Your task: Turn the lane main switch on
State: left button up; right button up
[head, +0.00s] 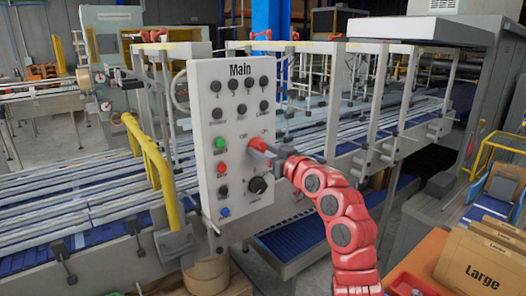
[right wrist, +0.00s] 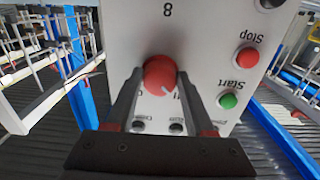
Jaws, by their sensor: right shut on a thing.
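The lane main switch is a red round knob (head: 257,143) on the light grey control panel (head: 238,118) headed "Main". In the right wrist view, which shows the panel upside down, the red knob (right wrist: 159,72) lies between the two dark fingers. Its white mark points to the lower right of that picture. My right gripper (head: 262,151) reaches the panel from the right and is shut on the knob, partly hiding it in the head view. The small labels above the knob are hard to read. My left gripper does not show.
A green Start button (head: 220,142) and a red Stop button (head: 222,167) sit left of the knob, with a black dial (head: 258,185) below it. A yellow rail (head: 154,170) stands left of the panel. A conveyor runs behind. Boxes marked "Large" (head: 485,262) stand lower right.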

grip_shut()
jog(key=shift+f+m+b, duration=0.15)
jog(key=shift+m+b, duration=0.35)
jog(key=shift+b, duration=0.3)
jog(key=m+b, duration=1.5)
jog(key=b, duration=0.1)
jog(key=shift+s+a+b, duration=0.1)
jog(key=shift+s+b, duration=0.05)
jog(key=shift+b, duration=0.2)
jog(key=shift+m+b, duration=0.5)
jog(key=shift+b, duration=0.1)
jog(key=shift+r+m+b, duration=0.3)
jog(key=shift+m+b, duration=0.2)
jog(key=o, duration=1.1)
grip_release()
jog(key=shift+c, duration=0.2)
